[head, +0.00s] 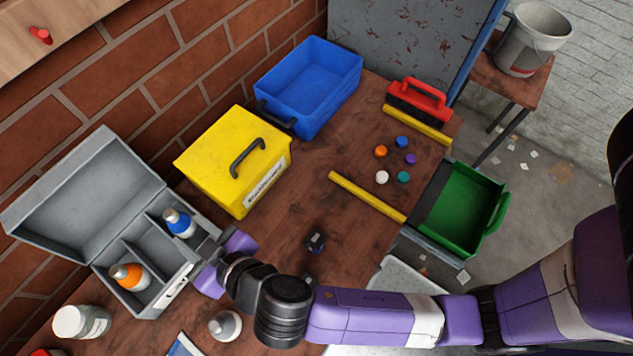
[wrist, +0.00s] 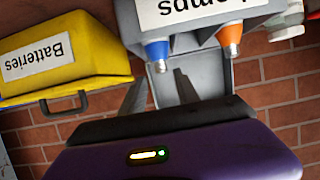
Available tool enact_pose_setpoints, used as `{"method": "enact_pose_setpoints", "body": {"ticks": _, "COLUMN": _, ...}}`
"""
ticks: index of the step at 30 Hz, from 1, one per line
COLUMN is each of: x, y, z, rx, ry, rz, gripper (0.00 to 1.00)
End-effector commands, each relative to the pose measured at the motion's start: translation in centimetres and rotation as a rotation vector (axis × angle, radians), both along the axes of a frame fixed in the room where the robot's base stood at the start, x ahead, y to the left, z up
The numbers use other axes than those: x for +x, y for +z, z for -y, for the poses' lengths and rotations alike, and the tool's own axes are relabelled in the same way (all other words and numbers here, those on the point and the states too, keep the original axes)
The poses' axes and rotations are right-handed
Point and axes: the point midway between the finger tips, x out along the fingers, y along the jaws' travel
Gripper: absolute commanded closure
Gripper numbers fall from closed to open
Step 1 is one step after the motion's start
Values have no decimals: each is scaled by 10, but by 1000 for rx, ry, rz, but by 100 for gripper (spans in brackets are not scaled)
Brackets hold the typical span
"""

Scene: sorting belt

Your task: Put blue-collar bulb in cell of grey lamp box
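The grey lamp box (head: 72,222) stands open at the left of the head view, its lid tipped back and its inside split into cells. The blue-collar bulb (head: 180,222) is in the back right cell, pale tip up. An orange-collar bulb (head: 130,275) is in a front cell. My gripper (head: 208,243) is at the box's right side, close to the blue-collar bulb. In the wrist view my gripper (wrist: 161,84) has its fingers apart, with the blue-collar bulb (wrist: 157,50) just beyond the tips and nothing held. The orange-collar bulb (wrist: 230,38) is beside it.
A yellow batteries box (head: 225,150) and a blue bin (head: 310,80) stand behind. A white jar (head: 80,321) and a grey-white bottle-like item (head: 225,325) are in front. A small dark object (head: 315,241) lies on the table (head: 290,215). Yellow bars (head: 367,196) and small coloured pieces are right.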

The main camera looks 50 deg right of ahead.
Motion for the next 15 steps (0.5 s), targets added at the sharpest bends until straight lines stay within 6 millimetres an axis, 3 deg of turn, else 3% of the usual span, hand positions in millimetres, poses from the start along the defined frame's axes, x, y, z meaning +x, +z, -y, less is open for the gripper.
{"method": "enact_pose_setpoints", "body": {"ticks": 5, "x": -40, "y": -24, "z": 25, "rx": 6, "ry": 48, "rz": -40, "gripper": 62}}
{"method": "enact_pose_setpoints", "body": {"ticks": 8, "x": -76, "y": -34, "z": 45, "rx": 19, "ry": 84, "rz": -54, "gripper": 62}}
{"method": "enact_pose_setpoints", "body": {"ticks": 15, "x": -159, "y": -21, "z": 91, "rx": 48, "ry": 111, "rz": -23, "gripper": 62}}
